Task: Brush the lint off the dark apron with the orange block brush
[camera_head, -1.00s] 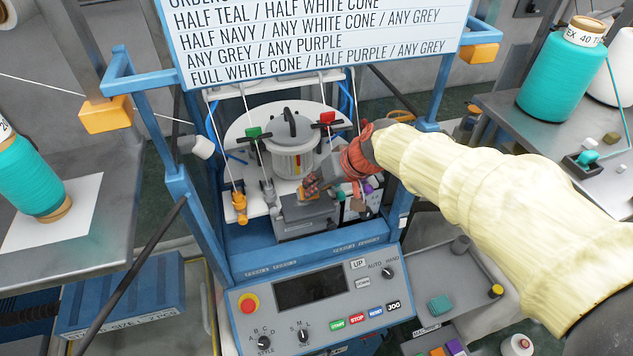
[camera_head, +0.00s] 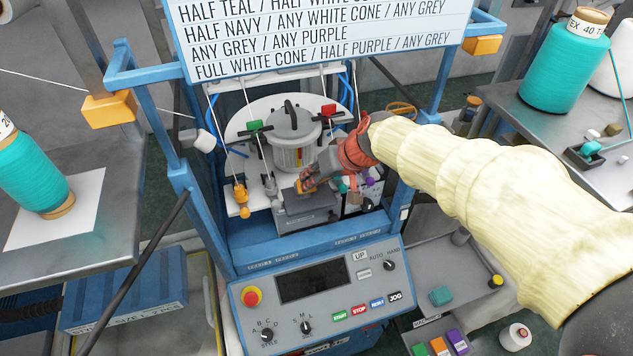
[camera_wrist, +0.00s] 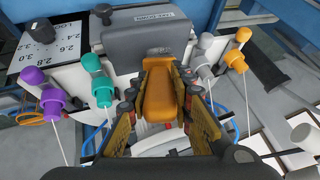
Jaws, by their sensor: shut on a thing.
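My gripper (camera_head: 312,180) is shut on the orange block brush (camera_wrist: 160,95). In the wrist view the brush lies lengthwise between the two fingers, and its underside is hidden. In the head view only a small orange patch of it shows at the gripper's tip. The brush is over or against a dark grey housing (camera_head: 306,213), marked as the take-down in the wrist view (camera_wrist: 150,35). I cannot tell whether they touch. This grey surface may be the dark apron.
A round knitting cylinder (camera_head: 293,145) stands behind the housing. Purple (camera_wrist: 52,103), teal (camera_wrist: 98,82) and orange (camera_wrist: 236,60) thread guides flank the brush. A blue frame surrounds the work area, with a control panel (camera_head: 315,290) in front. Teal cones stand on side tables.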

